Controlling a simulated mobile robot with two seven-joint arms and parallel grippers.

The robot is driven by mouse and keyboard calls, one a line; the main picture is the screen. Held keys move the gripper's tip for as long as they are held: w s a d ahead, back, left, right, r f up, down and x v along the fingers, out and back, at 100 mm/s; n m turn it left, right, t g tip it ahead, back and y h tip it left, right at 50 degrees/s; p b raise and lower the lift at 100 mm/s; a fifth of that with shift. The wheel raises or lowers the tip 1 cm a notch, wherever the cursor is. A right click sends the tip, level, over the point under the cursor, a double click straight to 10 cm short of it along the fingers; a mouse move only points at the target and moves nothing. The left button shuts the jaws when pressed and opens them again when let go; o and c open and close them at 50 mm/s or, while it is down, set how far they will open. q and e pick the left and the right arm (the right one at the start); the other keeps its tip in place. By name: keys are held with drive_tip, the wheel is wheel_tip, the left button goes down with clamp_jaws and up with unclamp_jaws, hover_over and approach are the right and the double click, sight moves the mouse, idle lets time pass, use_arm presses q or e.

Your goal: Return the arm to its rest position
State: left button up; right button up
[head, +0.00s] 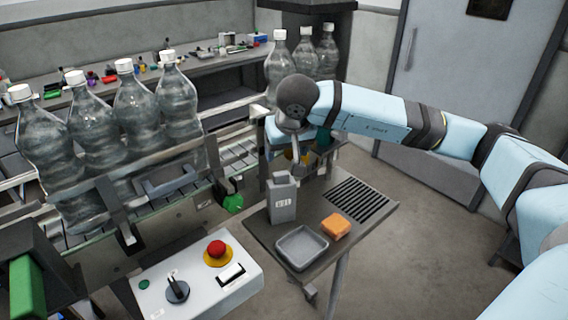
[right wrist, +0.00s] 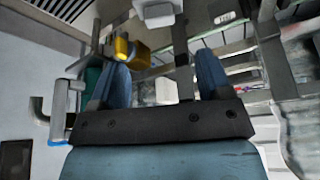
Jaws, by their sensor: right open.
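My right arm comes in from the right in the head view and bends down past the bottle line's far end. Its dark wrist joint hides part of the hand. My right gripper shows best in the right wrist view (right wrist: 164,80), where its two blue fingers stand well apart with nothing held between them. A yellow-orange part (right wrist: 122,48) and a teal-green part show behind the left finger. My left gripper is not in view.
Several clear bottles (head: 134,112) stand on the conveyor at left, others behind my wrist. A small side table (head: 372,232) holds a grey container (head: 282,199), a grey tray (head: 301,247) and an orange block (head: 335,226). A control box (head: 185,288) has a red button. Floor at right is open.

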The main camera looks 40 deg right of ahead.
drive_tip(key=shift+v, duration=0.9)
